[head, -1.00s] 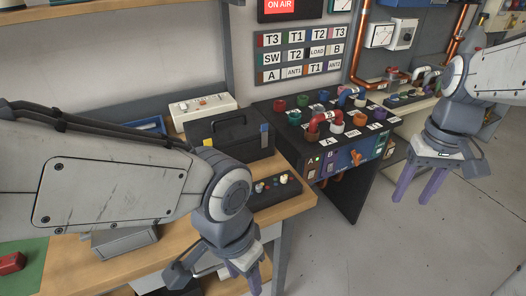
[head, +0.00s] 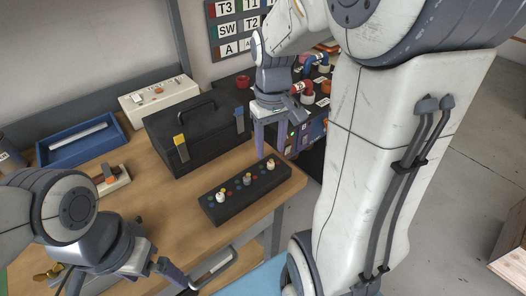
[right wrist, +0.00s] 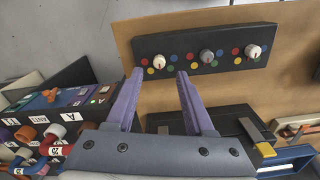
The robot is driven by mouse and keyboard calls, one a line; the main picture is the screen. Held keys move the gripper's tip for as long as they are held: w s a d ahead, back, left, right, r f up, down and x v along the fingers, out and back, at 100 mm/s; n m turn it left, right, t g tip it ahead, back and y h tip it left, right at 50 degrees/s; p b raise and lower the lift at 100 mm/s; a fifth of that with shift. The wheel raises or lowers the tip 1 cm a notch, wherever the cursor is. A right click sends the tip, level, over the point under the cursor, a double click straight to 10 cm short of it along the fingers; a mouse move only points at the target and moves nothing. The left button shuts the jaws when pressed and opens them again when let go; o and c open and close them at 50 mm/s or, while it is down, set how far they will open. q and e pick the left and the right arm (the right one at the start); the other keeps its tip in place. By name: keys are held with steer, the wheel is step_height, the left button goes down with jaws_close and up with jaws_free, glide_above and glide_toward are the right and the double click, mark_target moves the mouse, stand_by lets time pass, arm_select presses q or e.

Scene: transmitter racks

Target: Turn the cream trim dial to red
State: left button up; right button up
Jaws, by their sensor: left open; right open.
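A black dial box (head: 235,200) lies on the wooden bench with three knobs in a row, each ringed by small coloured dots. The cream dial (head: 270,165) appears to be the knob at the right end. In the right wrist view this cream dial (right wrist: 159,62) is at the left end, beside a grey knob (right wrist: 207,56) and a white knob (right wrist: 254,50). Its pointer direction is too small to tell. My right gripper (head: 262,145) is open above that end; in its wrist view the fingertips (right wrist: 160,74) frame the dial without visible contact.
A black toolbox (head: 190,130) stands just behind the dial box. A white switch box (head: 157,98) and a blue tray (head: 82,140) are further back and left. The rack with coloured caps (right wrist: 60,105) is beside the bench end. My right arm covers much of the head view.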

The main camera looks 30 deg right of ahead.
mark_target(271, 163)
steer(key=shift+f, duration=2.25)
jaws_close()
